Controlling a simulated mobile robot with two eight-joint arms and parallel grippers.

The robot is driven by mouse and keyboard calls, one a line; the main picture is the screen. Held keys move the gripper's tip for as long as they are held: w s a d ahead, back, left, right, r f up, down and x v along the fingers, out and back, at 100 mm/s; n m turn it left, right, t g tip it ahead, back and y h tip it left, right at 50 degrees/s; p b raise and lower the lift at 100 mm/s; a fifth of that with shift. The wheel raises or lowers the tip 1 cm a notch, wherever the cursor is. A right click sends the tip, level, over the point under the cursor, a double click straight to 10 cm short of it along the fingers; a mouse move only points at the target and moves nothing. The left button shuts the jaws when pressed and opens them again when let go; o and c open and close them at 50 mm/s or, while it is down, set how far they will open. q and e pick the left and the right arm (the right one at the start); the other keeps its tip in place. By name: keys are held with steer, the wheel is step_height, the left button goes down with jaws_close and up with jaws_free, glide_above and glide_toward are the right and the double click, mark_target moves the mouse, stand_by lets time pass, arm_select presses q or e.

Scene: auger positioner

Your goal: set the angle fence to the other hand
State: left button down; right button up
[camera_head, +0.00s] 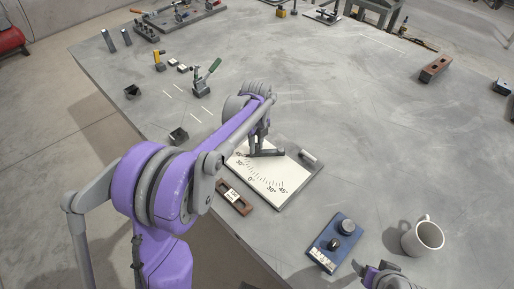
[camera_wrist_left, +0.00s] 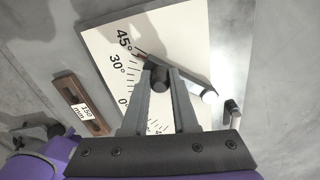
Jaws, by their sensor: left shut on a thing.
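The angle board (camera_head: 290,193) is a white plate with a printed degree scale, lying on the grey table; it also shows in the left wrist view (camera_wrist_left: 102,53). Its dark fence (camera_head: 270,153) lies across the plate, with its pointer end by the left-hand 45° mark; the fence shows in the left wrist view (camera_wrist_left: 192,85). My left gripper (camera_head: 260,143) is over the plate, shut on the fence's dark round knob (camera_wrist_left: 160,78), one finger on each side. My right gripper (camera_head: 383,275) is at the bottom edge, partly cut off, its jaw state unclear.
A wooden block with a 150 mm label (camera_head: 234,197) lies beside the plate. A green-handled clamp (camera_head: 205,82) stands further back.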

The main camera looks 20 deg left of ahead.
arm_select(q)
steer(key=shift+w+a+m, duration=0.1)
steer(key=shift+w+m, duration=0.15)
steer(key=shift+m, duration=0.05)
steer(key=c, duration=0.7)
jaws_free()
step_height(320, 180, up, 11)
steer(key=shift+f+p, duration=0.1)
steer(key=shift+p, duration=0.3)
steer(key=shift+s, duration=0.1)
steer(key=s+d+f+n+t+p, duration=0.1)
steer(key=s+d+n, duration=0.1)
steer(key=s+n, duration=0.6)
steer(key=s+d+f+n+t+p, duration=0.1)
steer(key=s+d+n+t, duration=0.1)
steer(key=s+n, duration=0.6)
steer(key=s+d+f+n+t+p, duration=0.1)
steer(key=s+d+n+t, duration=0.1)
steer(key=s+n, duration=0.6)
steer(key=shift+s+d, duration=0.3)
